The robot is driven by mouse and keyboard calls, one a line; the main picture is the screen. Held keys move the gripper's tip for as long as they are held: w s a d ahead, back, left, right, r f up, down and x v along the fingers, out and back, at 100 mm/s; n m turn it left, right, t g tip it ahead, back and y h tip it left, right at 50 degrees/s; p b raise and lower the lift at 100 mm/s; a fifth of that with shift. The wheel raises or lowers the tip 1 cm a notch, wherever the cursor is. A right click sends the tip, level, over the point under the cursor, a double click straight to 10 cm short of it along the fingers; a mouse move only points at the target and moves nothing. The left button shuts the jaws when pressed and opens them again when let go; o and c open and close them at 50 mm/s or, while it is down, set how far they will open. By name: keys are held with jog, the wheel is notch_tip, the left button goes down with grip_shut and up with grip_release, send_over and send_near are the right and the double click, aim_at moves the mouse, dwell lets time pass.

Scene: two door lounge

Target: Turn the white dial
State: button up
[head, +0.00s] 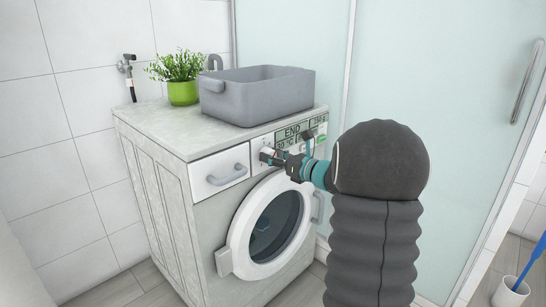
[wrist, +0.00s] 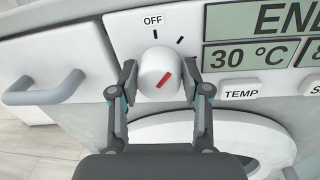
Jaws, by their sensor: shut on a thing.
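The white dial (wrist: 158,75) is on the washing machine's front panel, below the word OFF and left of the display. It has a red mark that points to the lower left or upper right; I cannot tell which end is the pointer. My gripper (wrist: 160,82) has one finger on each side of the dial and is shut on it. In the head view my gripper (head: 282,160) is at the panel of the washing machine (head: 150,150), and the dial is mostly hidden by it.
A grey basin (head: 255,98) and a green potted plant (head: 182,92) stand on top of the machine. A drawer handle (wrist: 45,88) is left of the dial. The round door (head: 265,225) is below. A glass panel (head: 440,90) stands at the right.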

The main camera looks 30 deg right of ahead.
jog(key=shift+f+n+b, duration=0.1)
jog(key=shift+n+b, duration=0.2)
jog(key=shift+b, duration=0.15)
jog(key=n+b, duration=0.3)
jog(key=b, duration=0.2)
jog(key=shift+f, duration=0.15)
jog(key=n+b, duration=0.3)
jog(key=b, duration=0.1)
jog(key=shift+g+h, duration=0.3)
jog(key=shift+r+n+b, duration=0.25)
jog(key=shift+n+b, duration=0.35)
jog(key=shift+b, duration=0.05)
jog(key=shift+r, duration=0.1)
jog(key=o, duration=1.2)
jog(key=shift+a, duration=0.1)
jog(key=shift+c, duration=0.2)
jog(key=v, duration=1.2)
